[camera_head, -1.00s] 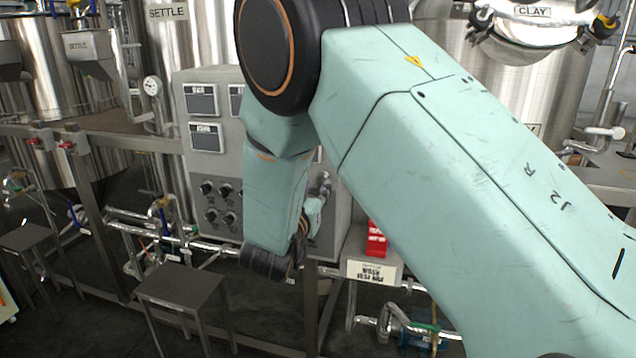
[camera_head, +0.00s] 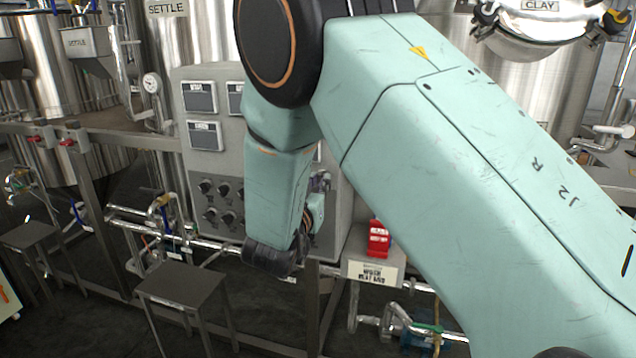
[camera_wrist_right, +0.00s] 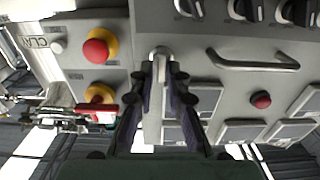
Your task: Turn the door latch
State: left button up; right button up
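A pale metal latch lever (camera_wrist_right: 157,58) on the grey cabinet face shows in the right wrist view, with its length running down between my fingers. My right gripper (camera_wrist_right: 161,75) has its two dark fingers apart, one on each side of the lever. Whether either finger touches the lever is unclear. In the head view my right gripper (camera_head: 318,190) is at the front of the grey control cabinet (camera_head: 228,85), mostly hidden behind my green arm. The latch cannot be made out there. My left gripper is not in view.
In the right wrist view, a curved door handle (camera_wrist_right: 255,66), a red button (camera_wrist_right: 261,100) and a red-and-yellow stop button (camera_wrist_right: 98,47) are close to the fingers. In the head view, a stool (camera_head: 180,287) and a red block on a labelled box (camera_head: 374,270) stand nearby.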

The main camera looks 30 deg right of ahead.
jog(key=shift+w+f, duration=0.2)
jog(key=shift+w, duration=0.1)
grip_shut()
jog(key=shift+s+r, duration=0.1)
jog(key=shift+s, duration=0.05)
jog(key=m+b, duration=0.1)
jog(key=m, duration=0.3)
jog(key=m+b, duration=0.2)
jog(key=m, duration=0.3)
jog(key=shift+d, duration=0.1)
jog(key=shift+s+m+b, duration=0.1)
jog(key=shift+m+b, duration=3.55)
jog(key=shift+m, duration=0.75)
